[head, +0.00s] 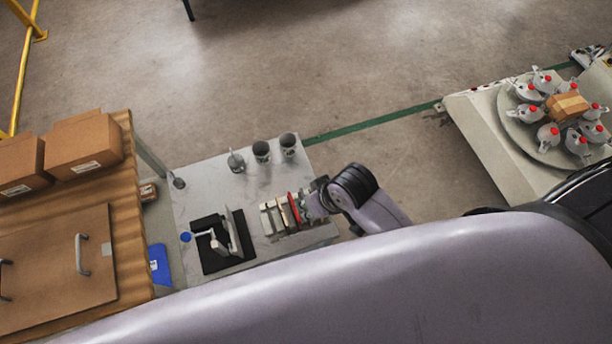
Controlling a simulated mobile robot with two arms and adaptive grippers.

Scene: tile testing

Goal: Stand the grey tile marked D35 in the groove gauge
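A short row of tiles (268,220) stands near the right end of the grey table. Pale, brown and red edges show in it. No D35 marking can be read, and I cannot tell which tile is the grey one. My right gripper (304,206) is at the right end of this row, close to the red piece. Its fingers are small and partly hidden, so its opening does not show. A metal device (219,245) with an upright plate and a lever stands on a black mat, left of the row. It may be the groove gauge. My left gripper is not in view.
A wooden bench (125,215) with cardboard boxes (84,145) is at left. A round tray (512,125) of red-capped bottles is far right. My large arm link covers the bottom.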

